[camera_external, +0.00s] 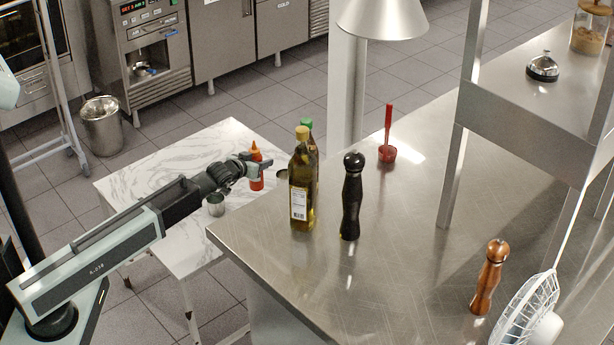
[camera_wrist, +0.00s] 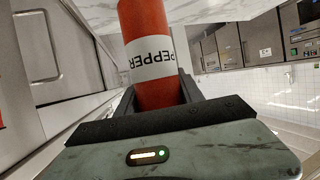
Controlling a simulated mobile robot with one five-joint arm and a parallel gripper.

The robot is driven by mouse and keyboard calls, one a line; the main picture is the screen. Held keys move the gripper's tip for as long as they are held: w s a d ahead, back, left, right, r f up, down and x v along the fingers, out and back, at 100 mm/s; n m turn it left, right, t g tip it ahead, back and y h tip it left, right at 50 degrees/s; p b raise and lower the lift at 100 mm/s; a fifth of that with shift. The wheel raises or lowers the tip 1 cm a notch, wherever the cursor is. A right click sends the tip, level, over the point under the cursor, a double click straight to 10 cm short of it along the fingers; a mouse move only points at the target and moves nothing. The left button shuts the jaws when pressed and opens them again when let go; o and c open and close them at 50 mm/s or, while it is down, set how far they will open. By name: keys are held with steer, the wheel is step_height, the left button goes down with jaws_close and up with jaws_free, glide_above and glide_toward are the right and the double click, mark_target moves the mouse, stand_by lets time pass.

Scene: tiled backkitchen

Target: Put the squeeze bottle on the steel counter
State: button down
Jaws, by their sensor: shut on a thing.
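The squeeze bottle is red with an orange cap (camera_external: 256,158) and stands upright at the right part of the marble table (camera_external: 150,170). My gripper (camera_external: 259,170) is shut on its body. In the wrist view the red bottle (camera_wrist: 144,22) with its white PEPPER label, upside down in the picture, sits between my fingers (camera_wrist: 160,88). I cannot tell whether its base touches the marble. The steel counter (camera_external: 400,225) is to the right of the bottle.
A small metal cup (camera_external: 216,204) stands on the marble table. On the counter are an oil bottle (camera_external: 302,205) with a green-capped bottle behind it, a black pepper mill (camera_external: 351,200), a red-handled tool (camera_external: 388,140) and a wooden mill (camera_external: 490,277). The counter's middle is clear.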

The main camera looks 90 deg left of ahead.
steer(key=shift+r, duration=0.45)
